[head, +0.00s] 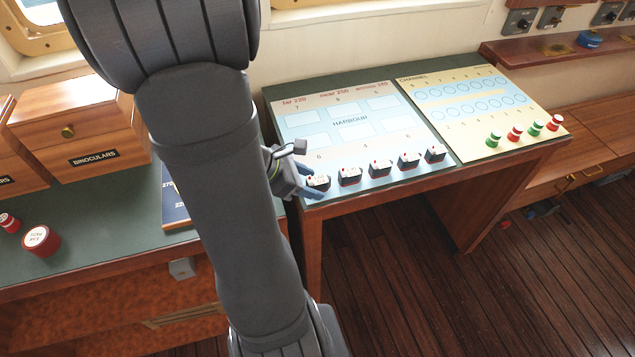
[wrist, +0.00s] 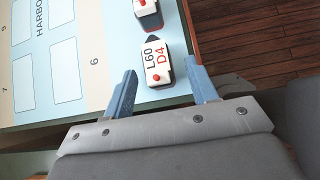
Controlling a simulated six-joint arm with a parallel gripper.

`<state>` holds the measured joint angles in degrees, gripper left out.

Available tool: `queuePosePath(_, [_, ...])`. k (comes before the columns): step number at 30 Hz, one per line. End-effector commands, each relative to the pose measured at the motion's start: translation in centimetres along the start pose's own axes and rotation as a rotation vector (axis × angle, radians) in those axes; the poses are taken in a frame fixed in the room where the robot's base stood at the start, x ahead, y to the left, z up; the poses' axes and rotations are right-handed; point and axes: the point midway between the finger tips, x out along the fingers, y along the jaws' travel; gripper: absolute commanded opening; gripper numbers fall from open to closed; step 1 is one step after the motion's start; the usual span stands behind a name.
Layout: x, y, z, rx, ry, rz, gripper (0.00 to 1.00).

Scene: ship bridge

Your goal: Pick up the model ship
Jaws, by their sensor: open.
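Several small model ships with dark hulls and white tops stand in a row along the front edge of the harbour chart (head: 350,124). The leftmost model ship (head: 319,182) is beside my gripper (head: 308,188). In the wrist view this model ship (wrist: 157,62) has a white top marked "L60 D4" with a red dot. My gripper (wrist: 162,70) is open, with one blue finger on each side of this ship's near part. I see gaps on both sides, so neither finger appears to touch it. A second ship (wrist: 147,14) is just beyond it.
A channel chart (head: 465,88) with green and red pieces lies to the right on the same table. A binoculars box (head: 85,125) and a red round tin (head: 41,241) stand on the left counter. The table edge is close to the ships, with wooden floor (head: 400,280) below.

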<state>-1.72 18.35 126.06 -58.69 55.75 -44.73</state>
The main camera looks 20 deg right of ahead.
Motion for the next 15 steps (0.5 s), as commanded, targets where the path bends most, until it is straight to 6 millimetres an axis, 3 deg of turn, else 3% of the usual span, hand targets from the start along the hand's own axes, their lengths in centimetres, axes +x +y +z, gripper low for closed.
queuePosePath(5, [-0.02, 0.00, 0.00, 0.000, 0.000, 0.000, 0.51])
queuePosePath(12, [-0.04, -0.01, 0.00, -0.001, 0.000, 0.000, 0.05])
queuePosePath(15, [-0.04, 0.00, 0.00, -0.001, -0.001, 0.000, 0.05])
